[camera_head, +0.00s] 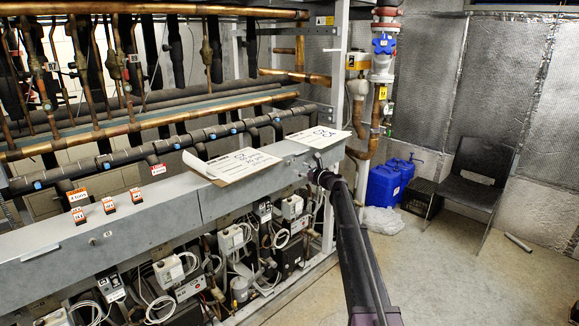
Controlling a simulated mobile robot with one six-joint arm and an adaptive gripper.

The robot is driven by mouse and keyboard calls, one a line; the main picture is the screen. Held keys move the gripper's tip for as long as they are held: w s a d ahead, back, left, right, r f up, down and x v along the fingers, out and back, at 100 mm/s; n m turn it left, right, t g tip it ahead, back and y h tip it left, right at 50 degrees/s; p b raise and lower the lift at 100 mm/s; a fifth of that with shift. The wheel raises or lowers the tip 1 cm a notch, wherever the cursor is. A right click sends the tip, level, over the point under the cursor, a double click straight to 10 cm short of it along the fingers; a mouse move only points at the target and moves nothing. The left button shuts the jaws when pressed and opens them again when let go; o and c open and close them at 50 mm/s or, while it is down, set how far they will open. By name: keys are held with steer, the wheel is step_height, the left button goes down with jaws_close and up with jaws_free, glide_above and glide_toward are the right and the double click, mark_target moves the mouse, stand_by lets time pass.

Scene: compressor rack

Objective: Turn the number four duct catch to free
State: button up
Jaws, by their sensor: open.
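The grey metal duct (150,222) runs diagonally from the lower left to the middle, above the compressors. A small round fitting (92,241) shows on its left front face, and tiny fittings (291,161) show near its right end. I cannot read a number on either or tell how they are turned. My gripper (314,174) is at the far end of my dark arm, by the right end of the duct's front face. It is open and looks small and dark. I cannot tell whether it touches a catch; my gripper may hide part of the face there.
Papers (240,164) and another sheet (319,137) lie on the duct top, with small orange-and-white labels (108,205) further left. Compressors and cables (230,238) crowd below. Blue containers (386,184) and a black chair (473,176) stand right. Floor (480,275) is open there.

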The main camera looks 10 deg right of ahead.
mark_target(289, 164)
steer(key=shift+x, duration=3.15)
steer(key=shift+c, duration=0.3)
